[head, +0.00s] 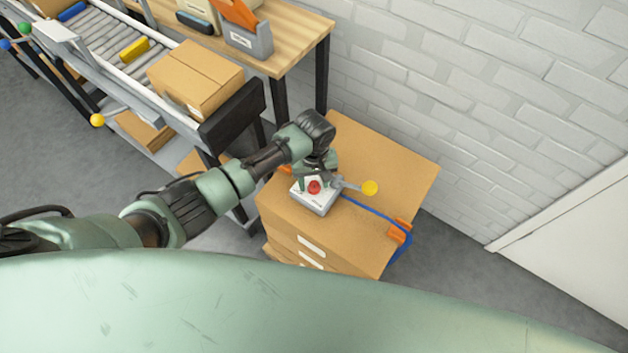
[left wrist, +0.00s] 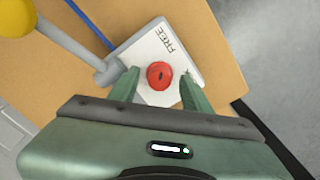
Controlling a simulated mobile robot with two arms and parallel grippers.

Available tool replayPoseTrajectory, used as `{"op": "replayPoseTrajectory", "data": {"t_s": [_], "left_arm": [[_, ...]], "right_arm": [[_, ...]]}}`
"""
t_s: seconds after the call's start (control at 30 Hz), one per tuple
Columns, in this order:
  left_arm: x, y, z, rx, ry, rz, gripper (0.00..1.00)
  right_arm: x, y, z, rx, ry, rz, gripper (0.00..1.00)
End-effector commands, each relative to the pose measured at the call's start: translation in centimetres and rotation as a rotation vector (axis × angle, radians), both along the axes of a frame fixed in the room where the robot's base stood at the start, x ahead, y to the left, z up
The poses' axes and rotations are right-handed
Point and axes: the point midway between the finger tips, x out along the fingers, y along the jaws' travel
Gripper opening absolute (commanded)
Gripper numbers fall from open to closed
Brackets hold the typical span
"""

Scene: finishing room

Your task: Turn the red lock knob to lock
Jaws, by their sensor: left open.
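The red lock knob (head: 314,187) sits on a small white box (head: 316,205) on top of a wooden drawer cabinet (head: 375,150). In the left wrist view the round knob (left wrist: 160,75) has a dark mark on its face, and the word FREE is printed on the white plate (left wrist: 150,45) beyond it. My left gripper (head: 317,173) is open above the box. In the left wrist view its fingers (left wrist: 159,82) stand on either side of the knob, with gaps between. I cannot tell how far the fingertips are above the plate. My right gripper is not in view.
A grey lever with a yellow ball end (head: 369,188) sticks out beside the box. A blue cable (head: 372,214) runs across the cabinet top to orange clips (head: 399,231). A roller conveyor with a cardboard box (head: 195,78) and a wooden table (head: 290,45) stand behind; a brick wall (head: 480,110) is right.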

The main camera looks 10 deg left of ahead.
Motion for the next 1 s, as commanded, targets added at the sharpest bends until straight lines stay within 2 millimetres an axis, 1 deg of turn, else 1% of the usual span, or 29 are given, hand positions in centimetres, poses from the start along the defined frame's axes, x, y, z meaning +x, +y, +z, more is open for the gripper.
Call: {"op": "replayPoseTrajectory", "data": {"t_s": [0.07,0.1,0.17,0.2,0.27,0.3,0.53,0.67,0.87,1.0], "left_arm": [[0.0,0.0,0.0,0.0,0.0,0.0,0.48],[0.0,0.0,0.0,0.0,0.0,0.0,0.46],[0.0,0.0,0.0,0.0,0.0,0.0,0.29],[0.0,0.0,0.0,0.0,0.0,0.0,0.18],[0.0,0.0,0.0,0.0,0.0,0.0,0.01],[0.0,0.0,0.0,0.0,0.0,0.0,0.0],[0.0,0.0,0.1,0.0,0.001,-0.012,0.0],[0.0,0.0,0.2,-0.001,0.002,-0.049,0.0],[0.0,0.0,0.3,-0.001,0.002,-0.167,0.0],[0.0,0.0,0.4,0.0,0.002,-0.287,0.0]], "right_arm": [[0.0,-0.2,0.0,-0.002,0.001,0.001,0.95],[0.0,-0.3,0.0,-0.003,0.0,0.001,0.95],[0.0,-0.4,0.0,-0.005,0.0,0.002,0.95],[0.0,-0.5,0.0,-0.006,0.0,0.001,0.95],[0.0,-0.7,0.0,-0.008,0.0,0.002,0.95],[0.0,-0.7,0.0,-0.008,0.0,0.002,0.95],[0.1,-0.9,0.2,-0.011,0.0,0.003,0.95],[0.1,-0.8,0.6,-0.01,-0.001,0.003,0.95],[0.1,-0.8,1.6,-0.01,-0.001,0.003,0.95],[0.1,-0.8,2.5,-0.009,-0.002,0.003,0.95]]}}
